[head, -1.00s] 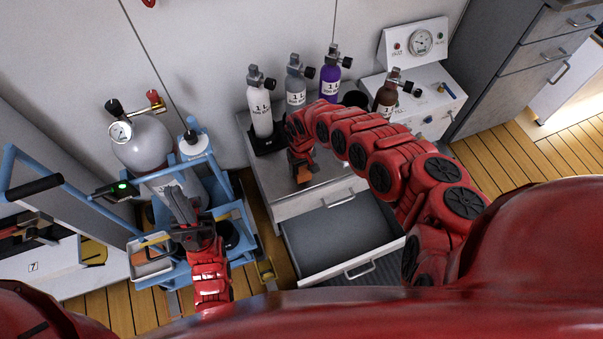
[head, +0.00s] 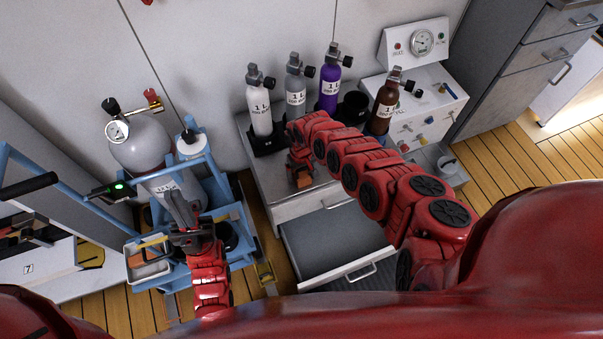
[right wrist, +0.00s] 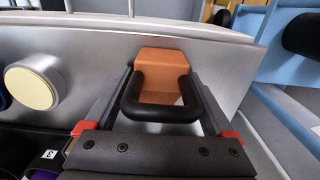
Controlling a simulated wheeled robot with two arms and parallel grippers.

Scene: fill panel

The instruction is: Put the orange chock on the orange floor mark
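The orange chock (right wrist: 160,68) has a black loop handle (right wrist: 160,112) and sits between the fingers of my right gripper (right wrist: 160,82) in the right wrist view. The fingers lie against its two sides. In the head view the chock (head: 303,181) shows below my right gripper (head: 301,170), over the front of the metal cabinet top; whether it touches there I cannot tell. My left gripper (head: 182,208) is over the blue cart, and its finger gap is unclear. I cannot make out the orange floor mark in either view.
The blue cart (head: 240,212) carries a large grey cylinder (head: 140,147). The cabinet's drawer (head: 335,245) stands open, with small bottles (head: 260,118) on top. Floor is clear at right (head: 505,150).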

